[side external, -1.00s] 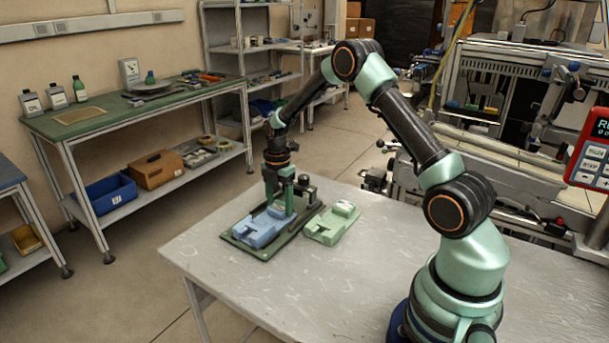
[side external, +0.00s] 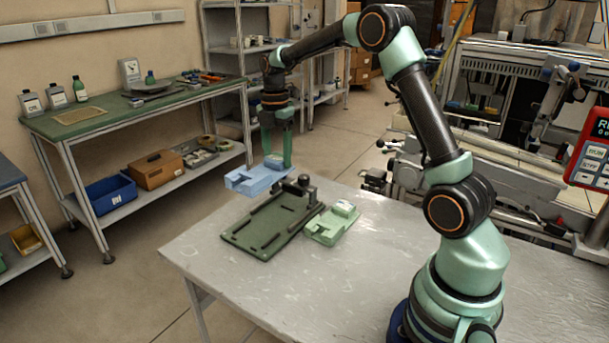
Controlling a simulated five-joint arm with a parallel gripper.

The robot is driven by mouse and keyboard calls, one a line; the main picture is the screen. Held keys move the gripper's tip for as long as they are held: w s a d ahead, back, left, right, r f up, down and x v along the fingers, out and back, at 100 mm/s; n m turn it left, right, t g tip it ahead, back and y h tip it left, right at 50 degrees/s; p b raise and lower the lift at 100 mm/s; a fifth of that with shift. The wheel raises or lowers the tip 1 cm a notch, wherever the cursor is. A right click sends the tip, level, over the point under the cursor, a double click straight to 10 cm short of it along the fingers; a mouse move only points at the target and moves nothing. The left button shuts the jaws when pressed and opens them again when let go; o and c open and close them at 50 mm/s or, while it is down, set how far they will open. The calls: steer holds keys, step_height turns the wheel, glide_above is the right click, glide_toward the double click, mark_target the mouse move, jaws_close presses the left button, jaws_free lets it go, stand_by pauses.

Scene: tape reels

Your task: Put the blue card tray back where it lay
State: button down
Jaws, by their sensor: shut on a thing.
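The blue card tray (side external: 255,180) is in the air, above and to the left of the dark green fixture plate (side external: 265,228). My gripper (side external: 278,160) points down and is shut on the right, far end of the tray. The tray looks roughly level and hangs clear of the plate. The fixture plate lies on the grey table and is empty, with slots in its surface and a dark clamp with a knob (side external: 304,184) at its far end.
A light green tray (side external: 331,224) lies on the table, close against the right side of the fixture plate. The grey table (side external: 290,290) is bare in front and to the right. A green-topped bench (side external: 130,107) stands behind at the left.

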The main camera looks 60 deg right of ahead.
step_height(320, 180, up, 4)
steer(key=shift+r, duration=0.5)
steer(key=shift+s+a+r, duration=0.2)
steer(key=shift+s, duration=0.05)
steer(key=s+a, duration=0.3)
steer(key=s, duration=0.3)
glide_above(310, 254)
steer(key=f, duration=0.1)
step_height(310, 254, down, 20)
steer(key=shift+f, duration=0.1)
steer(key=shift+f, duration=0.1)
steer(key=shift+c, duration=0.5)
jaws_free()
